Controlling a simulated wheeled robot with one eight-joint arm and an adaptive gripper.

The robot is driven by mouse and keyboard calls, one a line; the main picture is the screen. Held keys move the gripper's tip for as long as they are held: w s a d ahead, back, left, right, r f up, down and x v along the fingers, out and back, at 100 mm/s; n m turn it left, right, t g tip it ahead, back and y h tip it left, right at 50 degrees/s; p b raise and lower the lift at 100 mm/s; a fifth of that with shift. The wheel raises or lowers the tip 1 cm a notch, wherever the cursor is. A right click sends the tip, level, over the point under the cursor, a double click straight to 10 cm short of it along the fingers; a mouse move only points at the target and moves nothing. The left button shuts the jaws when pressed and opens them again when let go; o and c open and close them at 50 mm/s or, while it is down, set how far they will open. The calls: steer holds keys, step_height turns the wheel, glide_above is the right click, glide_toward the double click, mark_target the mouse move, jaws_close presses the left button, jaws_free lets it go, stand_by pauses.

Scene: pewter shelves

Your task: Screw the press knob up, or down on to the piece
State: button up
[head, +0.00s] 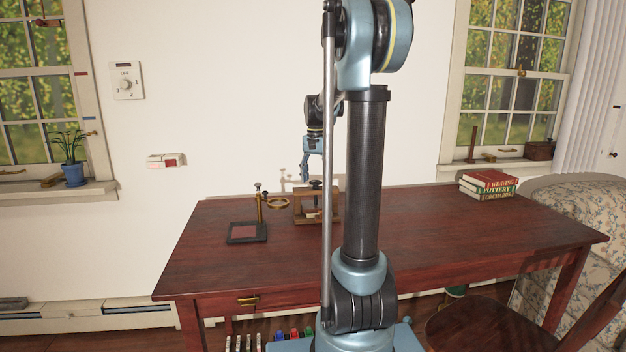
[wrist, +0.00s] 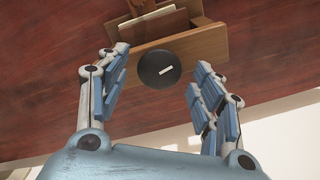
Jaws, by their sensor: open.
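The wooden press (head: 300,208) stands on the red-brown desk, partly hidden behind my arm. Its dark knob (head: 316,184) sits on top. In the wrist view the knob (wrist: 152,74) is a round black disc with a white mark, above the press's wooden crossbar (wrist: 195,42). Brown and cream layers (wrist: 160,24) show beyond the crossbar; I cannot tell which is the piece. My gripper (wrist: 160,60) is open and empty, pointing down, with its fingers apart on both sides of the knob. In the head view my gripper (head: 305,172) hangs over the press.
A brass stand with a ring (head: 278,203) and a dark base with a reddish pad (head: 247,232) are left of the press. Stacked books (head: 488,184) lie at the right of the desk (head: 440,235). The desk between press and books is clear. A chair (head: 490,325) stands in front.

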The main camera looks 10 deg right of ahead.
mark_target(316, 181)
steer(key=shift+r, duration=0.1)
step_height(316, 181, up, 12)
stand_by(0.6)
steer(key=shift+f, duration=6.1)
